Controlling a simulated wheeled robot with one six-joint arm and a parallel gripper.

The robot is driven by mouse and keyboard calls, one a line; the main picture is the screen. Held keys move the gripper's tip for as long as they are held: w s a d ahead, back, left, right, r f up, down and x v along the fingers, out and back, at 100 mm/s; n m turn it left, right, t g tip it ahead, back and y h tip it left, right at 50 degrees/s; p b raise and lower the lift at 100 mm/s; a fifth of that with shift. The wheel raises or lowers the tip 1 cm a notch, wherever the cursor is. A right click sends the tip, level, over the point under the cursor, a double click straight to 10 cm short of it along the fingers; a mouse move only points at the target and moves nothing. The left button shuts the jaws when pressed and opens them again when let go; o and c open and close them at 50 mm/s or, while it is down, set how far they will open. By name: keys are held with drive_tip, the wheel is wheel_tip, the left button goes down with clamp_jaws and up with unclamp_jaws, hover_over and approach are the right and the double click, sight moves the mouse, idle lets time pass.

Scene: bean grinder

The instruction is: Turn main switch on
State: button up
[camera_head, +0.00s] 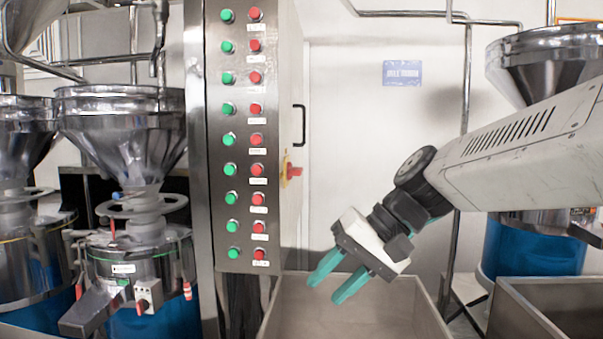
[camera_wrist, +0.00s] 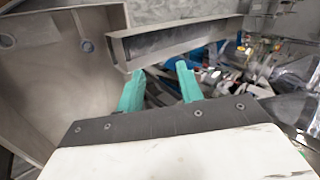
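The main switch (camera_head: 293,171) is a red rotary handle on a yellow plate, on the right side face of the steel control cabinet (camera_head: 198,130). It is seen nearly edge-on, so its setting is hard to tell. My gripper (camera_head: 329,285) has two teal fingers that stand apart with nothing between them. It hangs to the right of and below the switch, above a steel bin. In the wrist view my gripper (camera_wrist: 160,80) also shows its fingers apart and empty. The switch does not show in the wrist view.
The cabinet front has columns of green buttons (camera_head: 229,108) and red buttons (camera_head: 257,139). A black door handle (camera_head: 300,125) sticks out above the switch. A steel bin (camera_head: 436,318) lies below my gripper. Steel hoppers (camera_head: 120,125) stand at left. Open space separates gripper and cabinet.

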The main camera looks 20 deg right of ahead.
drive_tip(key=w+d+r+m+t+y, duration=0.2)
drive_tip(key=w+r+t, duration=0.15)
drive_tip(key=w, duration=0.45)
drive_tip(key=w+d+r+m+t+y, duration=0.15)
drive_tip(key=w+r, duration=0.25)
drive_tip(key=w, duration=0.5)
drive_tip(key=m+t+y, duration=0.2)
drive_tip(key=m+t, duration=0.1)
drive_tip(key=t, duration=0.2)
approach(302, 172)
drive_tip(key=x, duration=0.2)
drive_tip(key=shift+h, duration=0.25)
drive_tip(key=x, duration=0.7)
drive_tip(key=shift+w+a+r, duration=0.2)
clamp_jaws()
